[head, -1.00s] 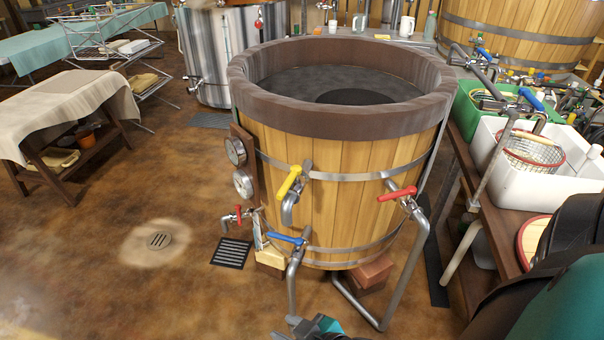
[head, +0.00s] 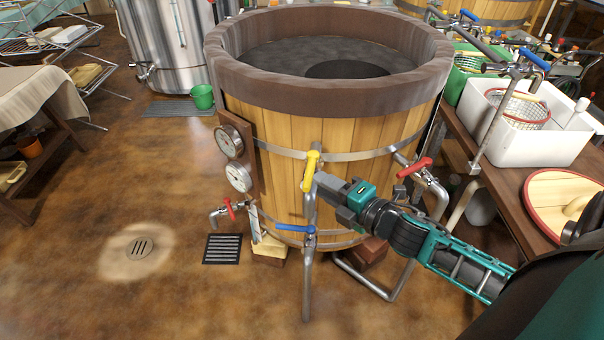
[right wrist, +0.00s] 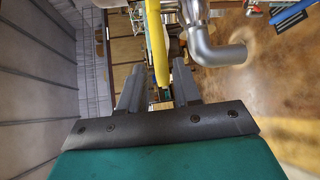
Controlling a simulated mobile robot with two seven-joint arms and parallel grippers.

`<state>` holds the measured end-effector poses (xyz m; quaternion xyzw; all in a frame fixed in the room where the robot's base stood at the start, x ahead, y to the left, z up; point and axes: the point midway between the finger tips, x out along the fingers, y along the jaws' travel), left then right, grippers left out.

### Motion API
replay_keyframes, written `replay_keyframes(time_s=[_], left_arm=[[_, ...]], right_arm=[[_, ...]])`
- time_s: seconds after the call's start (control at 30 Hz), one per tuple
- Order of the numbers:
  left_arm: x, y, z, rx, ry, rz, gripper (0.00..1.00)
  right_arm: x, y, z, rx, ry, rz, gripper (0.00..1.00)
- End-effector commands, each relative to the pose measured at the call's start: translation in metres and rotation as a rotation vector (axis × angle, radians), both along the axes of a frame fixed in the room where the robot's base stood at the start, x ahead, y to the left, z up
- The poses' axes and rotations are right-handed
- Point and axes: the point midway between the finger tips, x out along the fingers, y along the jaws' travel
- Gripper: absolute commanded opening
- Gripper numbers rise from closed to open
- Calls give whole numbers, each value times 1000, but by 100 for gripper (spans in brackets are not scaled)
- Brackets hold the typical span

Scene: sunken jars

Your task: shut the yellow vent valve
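The yellow vent valve (head: 311,170) is on the front of the wooden vat (head: 345,135), above a bent metal spout. Its lever slants steeply in the head view, with its lower end a little to the left. My right gripper (head: 322,180) reaches in from the right, with its fingertips close beside the lever. In the right wrist view, the yellow lever (right wrist: 156,45) runs down between the two spread fingers of the gripper (right wrist: 159,75), with space on both sides. The gripper is open; I see no contact. My left gripper is not in view.
A red-handled valve (head: 415,167) is right of the yellow one, near my forearm. A blue-handled valve (head: 295,229) is below, and another red one (head: 230,208) is lower left. The floor in front is clear.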

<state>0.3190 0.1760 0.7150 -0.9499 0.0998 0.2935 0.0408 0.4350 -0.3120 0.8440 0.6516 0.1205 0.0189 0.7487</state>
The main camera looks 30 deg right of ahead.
Motion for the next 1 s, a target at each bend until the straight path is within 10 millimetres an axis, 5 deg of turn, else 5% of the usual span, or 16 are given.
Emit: replay_keyframes(time_s=[0.5,0.93,1.0], left_arm=[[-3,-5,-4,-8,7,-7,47],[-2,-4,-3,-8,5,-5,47],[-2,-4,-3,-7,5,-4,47]], right_arm=[[68,13,-11,4,1,-2,33],[74,15,-13,4,2,-1,33],[74,15,-13,4,2,-1,26]])
